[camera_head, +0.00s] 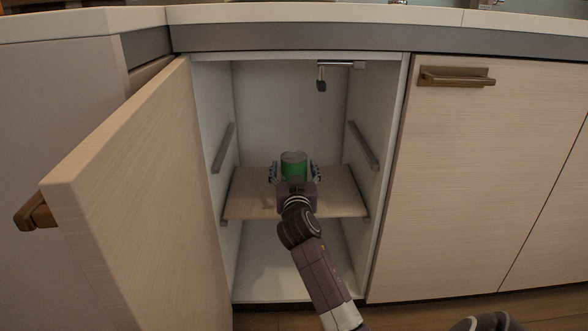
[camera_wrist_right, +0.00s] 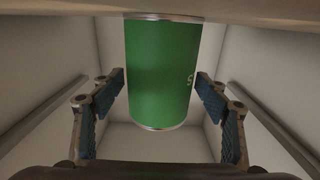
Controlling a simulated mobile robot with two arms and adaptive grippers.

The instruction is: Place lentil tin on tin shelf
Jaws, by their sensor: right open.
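The lentil tin (camera_head: 293,159) is a green can with pale metal rims. It is upright at the shelf inside the open cabinet, and it also shows in the right wrist view (camera_wrist_right: 163,75). The tin shelf (camera_head: 245,195) is a light wood board at mid-height; its edge shows at the top of the right wrist view (camera_wrist_right: 230,10). The tin appears to stand on this board. My right gripper (camera_head: 293,171) is open, its fingers on either side of the tin with gaps between in the wrist view (camera_wrist_right: 160,88). My left gripper is not in view.
The cabinet door (camera_head: 130,200) stands open at the left. Metal rails (camera_head: 222,148) (camera_head: 363,145) run along both inner walls above the shelf. A hinge-like fitting (camera_head: 340,65) hangs at the top. Beside the tin, the shelf is clear. A closed door (camera_head: 470,190) is at the right.

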